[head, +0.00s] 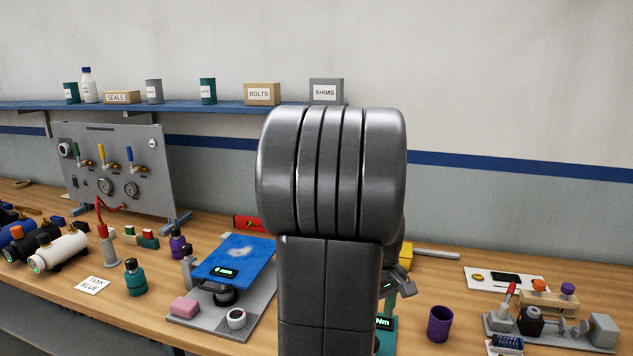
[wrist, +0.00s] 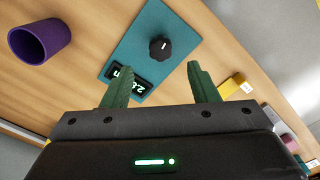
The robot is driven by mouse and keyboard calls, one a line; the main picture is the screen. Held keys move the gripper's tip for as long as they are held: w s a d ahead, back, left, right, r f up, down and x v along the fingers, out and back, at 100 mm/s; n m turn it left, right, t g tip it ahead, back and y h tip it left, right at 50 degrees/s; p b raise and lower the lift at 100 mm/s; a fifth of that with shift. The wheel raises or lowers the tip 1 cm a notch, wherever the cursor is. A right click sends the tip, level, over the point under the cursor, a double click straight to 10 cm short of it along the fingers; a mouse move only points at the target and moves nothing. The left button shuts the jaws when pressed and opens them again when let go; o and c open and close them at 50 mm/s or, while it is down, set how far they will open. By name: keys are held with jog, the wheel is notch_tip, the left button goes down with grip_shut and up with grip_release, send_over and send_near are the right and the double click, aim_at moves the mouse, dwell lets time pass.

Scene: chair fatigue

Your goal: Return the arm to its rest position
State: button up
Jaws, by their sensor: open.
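My gripper (wrist: 157,88) is open in the wrist view. Its two green fingers are apart with nothing between them. Beyond them is a teal device (wrist: 145,30) with a black knob and a lit display, on the wooden bench. In the head view my dark grey arm stands upright in the middle and hides much of the bench behind it. Part of my gripper (head: 402,284) shows at the arm's right edge, just above the teal device (head: 385,335), which is mostly hidden.
A purple cup (head: 440,324) stands right of the teal device. A blue plate (head: 235,259) on a grey stand is left of my arm. A fixture (head: 550,325) is at the right. A shelf (head: 200,106) with boxes and bottles runs along the wall. A yellow block (wrist: 232,84) lies near the fingers.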

notch_tip(320, 180, up, 7)
notch_tip(320, 180, down, 14)
jog(key=shift+f, duration=0.15)
jog(key=m, duration=0.3)
jog(key=shift+m+p, duration=0.35)
jog(key=shift+m, duration=0.05)
jog(key=m, duration=0.4)
jog(key=shift+a+m+p, duration=0.1)
jog(key=shift+m+p, duration=0.2)
jog(key=shift+p, duration=0.05)
jog(key=m, duration=0.3)
jog(key=shift+m+p, duration=0.4)
jog(key=m+p, duration=0.1)
jog(key=m, duration=0.3)
jog(key=shift+r, duration=0.7)
